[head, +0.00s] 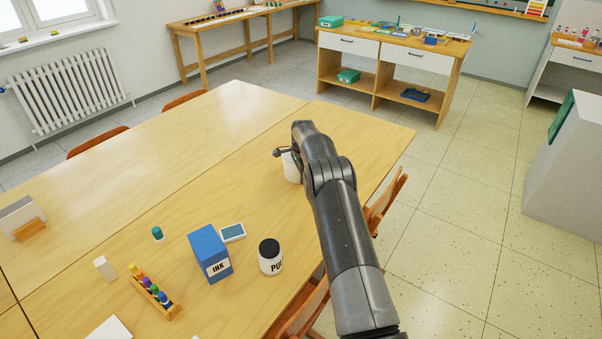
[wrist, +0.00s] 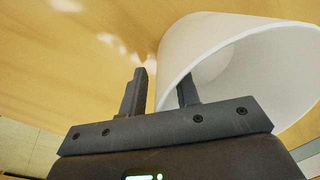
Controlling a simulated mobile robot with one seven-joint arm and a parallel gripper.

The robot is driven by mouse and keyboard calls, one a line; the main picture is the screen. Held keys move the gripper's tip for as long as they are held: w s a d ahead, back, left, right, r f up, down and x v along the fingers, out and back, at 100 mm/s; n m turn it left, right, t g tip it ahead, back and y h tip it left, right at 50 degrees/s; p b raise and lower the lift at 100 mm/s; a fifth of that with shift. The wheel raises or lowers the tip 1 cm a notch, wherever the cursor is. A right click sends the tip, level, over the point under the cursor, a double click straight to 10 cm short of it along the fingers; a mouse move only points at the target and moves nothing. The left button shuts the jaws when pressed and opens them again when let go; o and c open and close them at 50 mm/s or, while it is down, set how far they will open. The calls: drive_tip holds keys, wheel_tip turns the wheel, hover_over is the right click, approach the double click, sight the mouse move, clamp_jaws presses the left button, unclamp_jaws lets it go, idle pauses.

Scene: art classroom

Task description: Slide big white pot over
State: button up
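The big white pot (head: 291,168) stands on the wooden table, partly hidden behind my arm in the head view. In the wrist view the white pot (wrist: 215,45) fills the upper right, its wide round opening facing the camera. My gripper (head: 282,152) is at the pot's upper part. In the wrist view my gripper (wrist: 161,88) has its fingers apart, with one finger outside the pot and the other inside its opening. The near wall lies between them, and a gap shows beside it. Firm contact with the wall cannot be seen.
On the table (head: 165,130) stand a blue ink box (head: 210,254), a black-lidded jar (head: 270,258), a small framed screen (head: 232,232), a teal-topped jar (head: 157,233) and a rack of coloured bottles (head: 155,293). Chairs (head: 386,205) line the right edge. The table's far part is clear.

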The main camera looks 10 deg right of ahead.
drive_tip(key=shift+c, duration=0.4)
clamp_jaws()
drive_tip(key=shift+a, duration=0.15)
drive_tip(key=s+a, duration=1.4)
drive_tip(key=shift+s, duration=0.1)
idle(0.5)
drive_tip(key=shift+o, duration=0.4)
unclamp_jaws()
